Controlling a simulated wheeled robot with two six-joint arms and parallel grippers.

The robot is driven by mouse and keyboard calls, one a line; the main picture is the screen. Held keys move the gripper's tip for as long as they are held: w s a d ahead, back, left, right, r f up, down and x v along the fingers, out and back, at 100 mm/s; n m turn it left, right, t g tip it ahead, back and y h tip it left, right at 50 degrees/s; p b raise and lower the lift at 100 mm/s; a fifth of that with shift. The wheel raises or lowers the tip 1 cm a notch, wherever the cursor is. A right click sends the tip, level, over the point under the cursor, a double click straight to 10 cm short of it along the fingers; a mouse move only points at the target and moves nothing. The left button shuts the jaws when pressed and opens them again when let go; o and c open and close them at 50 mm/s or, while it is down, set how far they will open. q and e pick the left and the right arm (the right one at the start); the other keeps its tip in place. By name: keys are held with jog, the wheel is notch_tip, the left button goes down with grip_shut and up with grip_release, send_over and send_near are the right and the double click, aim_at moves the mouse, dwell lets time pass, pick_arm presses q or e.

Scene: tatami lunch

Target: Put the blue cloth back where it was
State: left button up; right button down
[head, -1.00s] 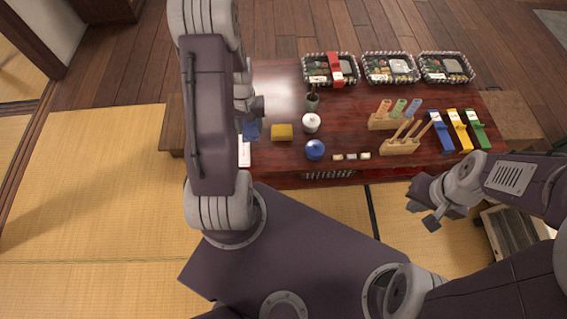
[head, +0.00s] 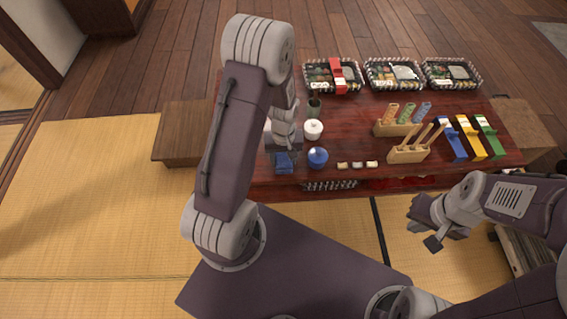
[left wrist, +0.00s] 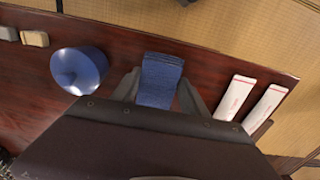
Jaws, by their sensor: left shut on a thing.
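My left gripper (head: 284,158) is shut on the blue cloth (head: 285,165), a small folded piece, at the front edge of the dark red table (head: 350,120). In the left wrist view the blue cloth (left wrist: 160,78) sits between the two fingers (left wrist: 158,92). The round blue pot (head: 317,157) stands just right of the cloth; it is the blue round thing left of the cloth in the left wrist view (left wrist: 78,70). I cannot tell if the cloth touches the table. My right gripper (head: 424,231) is open and empty, in front of the table.
Two white packets (left wrist: 235,97) lie beside the cloth in the left wrist view. A white pot (head: 313,129), small chopstick rests (head: 357,165), wooden stands (head: 408,153) and several lunch boxes (head: 394,73) occupy the table. My left arm hides the table's left part.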

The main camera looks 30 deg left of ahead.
aim_at(284, 160)
pick_arm(q)
jog(key=shift+f, duration=0.55)
jog(key=o, duration=1.3)
pick_arm(e)
jog(key=shift+f, duration=0.35)
pick_arm(q)
notch_tip(284, 160, up, 12)
jog(key=p, duration=0.8)
jog(key=s+d+r+m, duration=0.1)
jog(key=s+r+m, duration=0.1)
jog(key=r, duration=0.1)
jog(key=s+d+r+m, duration=0.2)
jog(key=s, duration=0.1)
jog(key=s+d+r+m+t, duration=0.1)
jog(key=s+r+m, duration=0.1)
jog(key=s+r, duration=0.1)
jog(key=shift+d+r, duration=0.35)
pick_arm(e)
notch_tip(284, 160, up, 8)
jog(key=shift+f, duration=0.15)
pick_arm(q)
jog(key=shift+r, duration=0.1)
